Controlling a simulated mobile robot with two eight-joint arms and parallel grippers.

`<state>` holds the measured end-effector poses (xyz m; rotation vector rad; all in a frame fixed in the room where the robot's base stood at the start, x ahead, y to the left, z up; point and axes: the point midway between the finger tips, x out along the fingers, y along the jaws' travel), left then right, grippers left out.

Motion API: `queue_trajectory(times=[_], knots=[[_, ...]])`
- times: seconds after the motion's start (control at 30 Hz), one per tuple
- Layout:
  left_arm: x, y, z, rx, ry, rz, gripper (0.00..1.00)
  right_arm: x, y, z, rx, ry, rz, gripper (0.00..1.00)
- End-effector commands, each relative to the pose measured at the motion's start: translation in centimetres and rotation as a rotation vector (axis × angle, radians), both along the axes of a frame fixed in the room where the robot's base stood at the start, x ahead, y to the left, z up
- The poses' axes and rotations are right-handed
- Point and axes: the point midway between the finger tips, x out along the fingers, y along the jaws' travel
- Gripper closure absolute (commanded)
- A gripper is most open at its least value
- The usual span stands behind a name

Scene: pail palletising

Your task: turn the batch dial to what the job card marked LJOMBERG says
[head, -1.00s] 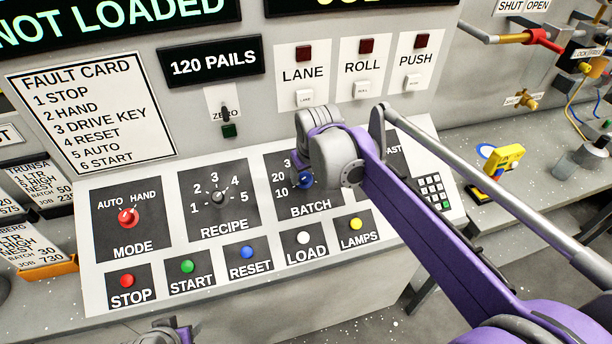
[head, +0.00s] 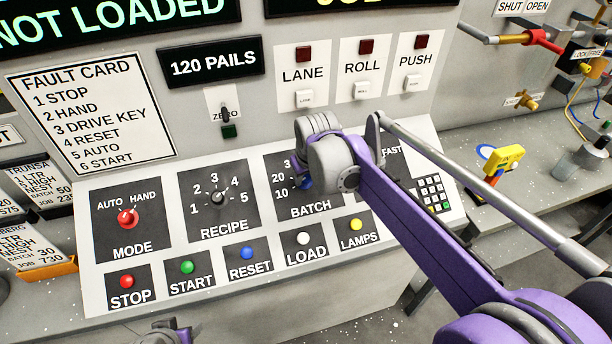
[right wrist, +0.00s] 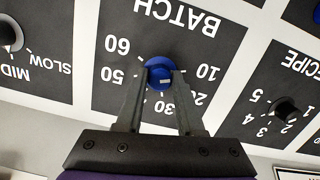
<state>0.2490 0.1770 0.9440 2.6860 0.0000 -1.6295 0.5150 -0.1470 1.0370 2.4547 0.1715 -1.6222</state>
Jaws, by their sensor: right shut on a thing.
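The batch dial (head: 306,183) is a blue knob on a black plate marked BATCH; my right wrist covers much of it in the head view. In the right wrist view the batch dial (right wrist: 158,64) shows upside down, with 10, 20, 30, 50 and 60 readable around it. Its small white mark sits on the side towards 30. My right gripper (right wrist: 160,76) is shut on the knob, one finger on each side; the left-hand finger covers the place between 50 and 30. A job card ending in BERG (head: 28,247) stands at the left, its start cut off, with 30 and 730 on its lower lines.
The recipe dial (head: 218,197) and red mode dial (head: 128,217) are left of the batch plate. Buttons, including STOP (head: 127,281) and LAMPS (head: 355,224), line the panel front. A keypad (head: 433,191) is at the right. Part of my left arm shows at the bottom edge.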

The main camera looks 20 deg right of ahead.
Motion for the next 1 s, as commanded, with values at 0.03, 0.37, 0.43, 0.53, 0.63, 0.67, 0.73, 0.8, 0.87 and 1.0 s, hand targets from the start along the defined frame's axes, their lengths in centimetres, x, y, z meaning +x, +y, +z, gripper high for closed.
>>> queue_trajectory(times=[0.03,0.37,0.43,0.53,0.63,0.67,0.73,0.8,0.87,1.0], knots=[[0.0,0.0,0.0,0.0,0.0,0.0,0.5,0.0,-0.01,0.01,0.0,0.0,0.0,1.0],[0.05,0.0,0.13,0.0,-0.001,0.0,0.5,0.01,-0.04,0.04,0.037,0.001,-0.064,1.0],[0.06,0.0,0.18,0.0,-0.001,0.0,0.5,0.01,-0.06,0.04,0.056,0.002,-0.098,1.0],[0.1,0.0,0.28,0.0,-0.002,0.0,0.5,0.01,-0.08,0.04,0.092,0.003,-0.161,1.0],[0.13,0.0,0.37,0.0,-0.003,0.0,0.5,0.0,-0.08,0.04,0.135,0.005,-0.235,1.0],[0.14,0.0,0.4,0.0,-0.003,0.0,0.5,0.01,-0.09,0.03,0.149,0.005,-0.259,1.0],[0.17,0.0,0.46,0.0,-0.003,0.0,0.5,0.01,-0.07,0.03,0.182,0.006,-0.317,1.0],[0.18,0.0,0.5,0.0,-0.003,0.0,0.5,-0.01,-0.05,0.03,0.216,0.007,-0.374,1.0],[0.2,0.0,0.53,0.0,-0.004,0.0,0.5,-0.01,-0.07,0.03,0.244,0.008,-0.424,1.0],[0.21,0.0,0.58,0.0,-0.004,0.0,0.5,-0.03,-0.09,0.01,0.311,0.012,-0.54,1.0]])
